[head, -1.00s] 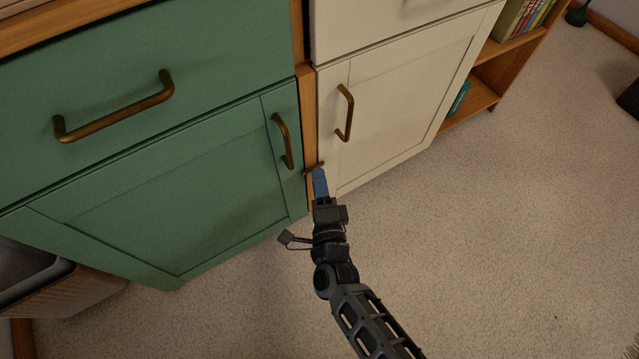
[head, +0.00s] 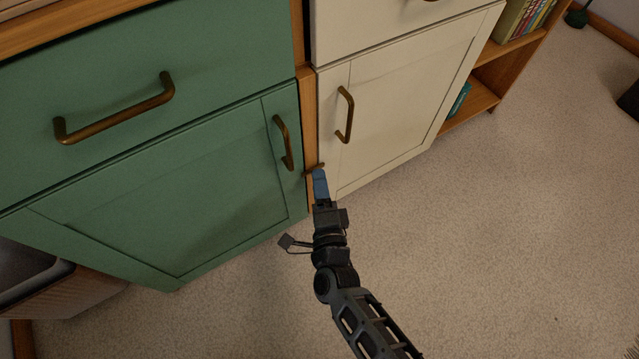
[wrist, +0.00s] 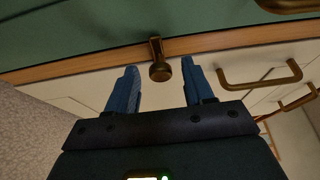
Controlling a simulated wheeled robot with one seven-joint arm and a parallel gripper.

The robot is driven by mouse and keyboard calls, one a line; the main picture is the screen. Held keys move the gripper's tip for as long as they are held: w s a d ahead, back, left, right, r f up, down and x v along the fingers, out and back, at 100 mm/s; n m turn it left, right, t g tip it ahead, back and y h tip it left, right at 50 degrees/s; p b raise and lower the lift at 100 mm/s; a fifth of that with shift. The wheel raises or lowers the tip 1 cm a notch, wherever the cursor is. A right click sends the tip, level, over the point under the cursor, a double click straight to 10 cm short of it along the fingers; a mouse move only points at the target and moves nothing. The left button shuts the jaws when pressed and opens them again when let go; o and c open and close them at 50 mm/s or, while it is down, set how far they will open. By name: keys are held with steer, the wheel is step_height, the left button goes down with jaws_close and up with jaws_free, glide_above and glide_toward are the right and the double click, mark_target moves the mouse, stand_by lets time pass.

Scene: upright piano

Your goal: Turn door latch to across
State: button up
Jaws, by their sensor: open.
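The door latch (wrist: 159,66) is a small brass piece with a rounded end on the wooden strip between the green door (head: 180,195) and the cream door (head: 400,105). My gripper (head: 319,174) is open and empty. In the head view its tip is at the strip and covers part of the latch (head: 322,166); only small ends show, so its exact angle is hard to tell. Both doors look closed.
A brass handle (head: 283,142) on the green door and another (head: 346,114) on the cream door are close to the strip. A dark bin (head: 60,285) stands at lower left, a bookshelf (head: 490,80) at right. The carpet (head: 500,230) in front is clear.

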steer(key=p+v, duration=0.1)
steer(key=v, duration=0.6)
steer(key=shift+s+p, duration=0.2)
steer(key=shift+p, duration=0.1)
steer(key=s+d+r+n+g+h, duration=0.1)
steer(key=s+d+r+n, duration=0.5)
steer(key=s+d, duration=0.4)
steer(key=s+d+r+n+h, duration=0.1)
steer(key=s+d+r+n, duration=0.4)
steer(key=s+d+r, duration=0.6)
steer(key=s+r+n+g+h, duration=0.2)
steer(key=s+r+n, duration=0.3)
steer(key=s+r, duration=0.35)
step_height(320, 180, up, 29)
steer(key=p, duration=2.8)
steer(key=shift+w+d+r+p, duration=0.15)
steer(key=shift+w+d+p, duration=0.2)
steer(key=shift+w+p, duration=0.05)
